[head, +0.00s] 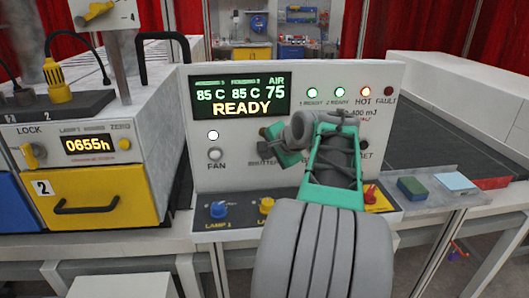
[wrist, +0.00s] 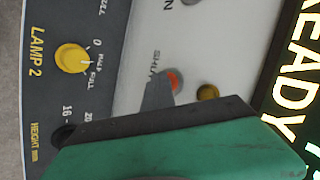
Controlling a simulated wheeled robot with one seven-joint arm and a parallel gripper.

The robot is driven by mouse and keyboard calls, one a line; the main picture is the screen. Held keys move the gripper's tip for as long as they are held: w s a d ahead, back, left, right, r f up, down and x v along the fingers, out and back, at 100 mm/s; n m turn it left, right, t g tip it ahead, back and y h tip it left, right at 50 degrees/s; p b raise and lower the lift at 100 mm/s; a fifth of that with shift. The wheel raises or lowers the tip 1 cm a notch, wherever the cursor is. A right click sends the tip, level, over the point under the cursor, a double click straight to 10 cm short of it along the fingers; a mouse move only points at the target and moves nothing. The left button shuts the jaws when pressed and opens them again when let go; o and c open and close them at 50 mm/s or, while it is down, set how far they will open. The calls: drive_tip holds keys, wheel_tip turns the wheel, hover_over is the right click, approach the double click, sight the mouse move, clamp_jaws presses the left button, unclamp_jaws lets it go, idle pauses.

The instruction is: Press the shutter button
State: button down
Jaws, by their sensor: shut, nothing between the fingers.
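The control panel (head: 230,175) stands upright in front of me, with a lit READY display. My gripper (head: 278,145) is shut and empty at the panel's middle, over the partly covered shutter label. The shutter button is hidden behind my gripper in the head view. In the wrist view, a round button with a red-orange face (wrist: 174,80) sits beside the partly readable "SHU" label, and a dark grey wedge covers part of it. My green gripper housing fills the lower part of that view. I cannot tell whether a fingertip touches the button.
A brass-coloured button (wrist: 208,92) sits close by the red-orange one. The fan button (head: 214,154) is left of my gripper. Lamp knobs, blue (head: 218,209) and yellow (head: 266,205), and a red knob (head: 370,193) stick up from the lower ledge.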

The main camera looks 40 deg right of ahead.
idle(0.4)
drive_tip(key=shift+s+a, duration=0.45)
drive_tip(key=shift+s, duration=0.15)
drive_tip(key=s+a, duration=0.2)
drive_tip(key=s, duration=0.2)
drive_tip(key=shift+s+a+b, duration=0.1)
drive_tip(key=shift+a+b, duration=0.25)
drive_tip(key=shift+a, duration=0.05)
idle(0.5)
